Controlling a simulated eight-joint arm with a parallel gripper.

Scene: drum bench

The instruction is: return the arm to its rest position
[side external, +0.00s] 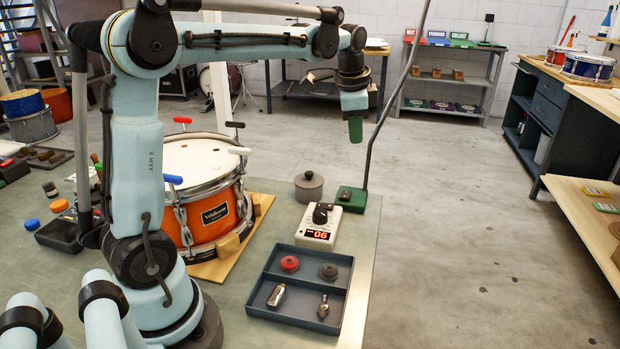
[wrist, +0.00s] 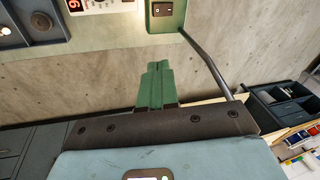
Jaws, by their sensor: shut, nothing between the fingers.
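My gripper (side external: 355,130) hangs pointing down at the end of my raised forearm in the side external view, above and beyond the bench's far right part. Its green fingers are together with nothing between them. In the wrist view my gripper (wrist: 158,66) shows the same closed green fingers, clear of any object. The drum bench (side external: 352,300) lies below. The green lamp base (wrist: 166,16) with a black switch shows ahead of the fingertips in the wrist view, apart from them.
An orange drum (side external: 212,215) stands on a wooden board beside my arm. A metre box (side external: 320,228) reading 06, a grey lidded pot (side external: 309,187) and a divided tray (side external: 257,292) with small parts sit to the right. A thin lamp pole (side external: 385,105) rises close beside my gripper.

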